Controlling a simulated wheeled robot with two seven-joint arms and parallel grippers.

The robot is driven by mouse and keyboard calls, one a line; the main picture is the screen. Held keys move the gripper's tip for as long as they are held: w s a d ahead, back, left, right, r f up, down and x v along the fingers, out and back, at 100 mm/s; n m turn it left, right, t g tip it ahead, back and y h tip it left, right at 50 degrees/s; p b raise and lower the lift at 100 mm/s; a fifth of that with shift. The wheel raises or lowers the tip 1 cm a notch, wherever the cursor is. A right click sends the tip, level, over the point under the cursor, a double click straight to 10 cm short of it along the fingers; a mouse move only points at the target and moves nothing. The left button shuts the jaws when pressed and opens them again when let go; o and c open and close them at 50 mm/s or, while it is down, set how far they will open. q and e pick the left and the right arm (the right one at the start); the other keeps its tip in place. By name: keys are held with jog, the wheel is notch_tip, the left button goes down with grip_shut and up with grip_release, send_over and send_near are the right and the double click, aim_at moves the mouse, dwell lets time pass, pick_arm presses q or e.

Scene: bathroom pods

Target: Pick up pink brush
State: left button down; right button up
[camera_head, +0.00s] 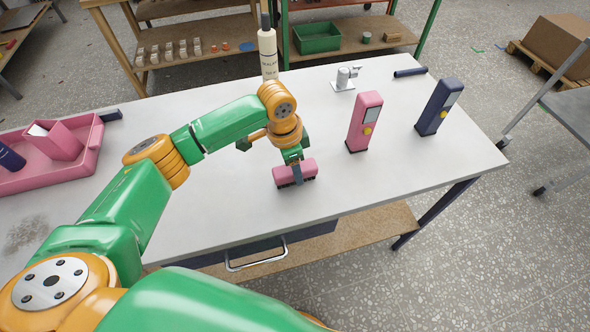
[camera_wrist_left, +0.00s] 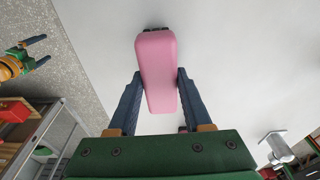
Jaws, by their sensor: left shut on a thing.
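The pink brush (camera_head: 297,171) is a rounded pink block with dark bristles along its lower side, at the middle of the white table. My left gripper (camera_head: 297,173) reaches down from above and is shut on it. In the left wrist view, the pink brush (camera_wrist_left: 158,70) lies between the two dark blue fingers of my left gripper (camera_wrist_left: 156,85), one on each long side. I cannot tell whether the bristles touch the table. My right gripper (camera_wrist_left: 38,50) shows at the left edge of the left wrist view, away from the brush, with its fingers apart and empty.
A pink dispenser (camera_head: 364,121) and a dark blue dispenser (camera_head: 439,107) stand right of the brush. A cream bottle (camera_head: 268,55) and a small tap (camera_head: 345,79) stand behind. A pink tray (camera_head: 90,155) is at left. The table front right is clear.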

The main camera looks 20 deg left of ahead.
pick_arm(q)
jog(key=shift+r, duration=0.1)
jog(key=shift+r, duration=0.35)
jog(key=s+a+r+b, duration=0.1)
jog(key=s+a+r, duration=0.1)
jog(key=s+r, duration=1)
jog(key=shift+s+a, duration=0.3)
jog(key=shift+s, duration=0.6)
